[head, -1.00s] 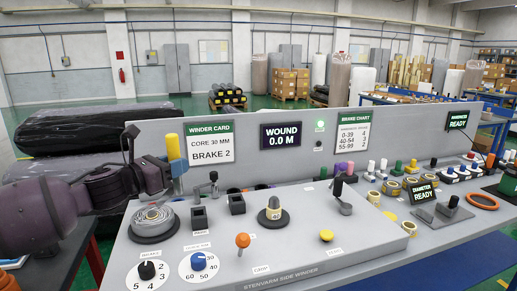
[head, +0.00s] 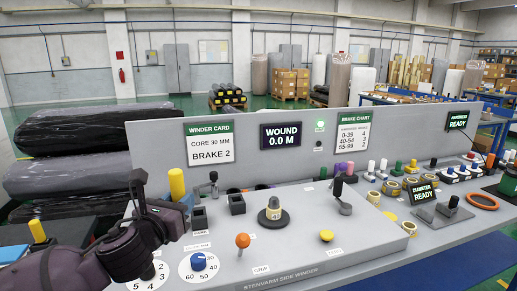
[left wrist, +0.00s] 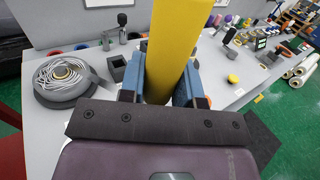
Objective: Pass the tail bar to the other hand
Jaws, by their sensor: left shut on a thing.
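A thick yellow bar (head: 177,184), which I take for the tail bar, stands up from my left gripper (head: 182,205). The left wrist view shows the yellow bar (left wrist: 173,45) between the two blue fingers of the left gripper (left wrist: 160,88), shut on it. It is above the winder panel (head: 300,252), near its back left. The grey wound roll (left wrist: 62,80) shows on the panel in the left wrist view; my left arm hides it in the head view. My right gripper is not in view.
An orange-topped lever (head: 242,241), a blue dial (head: 198,261), a dark spindle (head: 273,214) with a pale core and a black-handled lever (head: 339,190) stand on the panel. The winder card (head: 209,142) reads brake 2. Yellow-banded rolls and small coloured pieces crowd the right.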

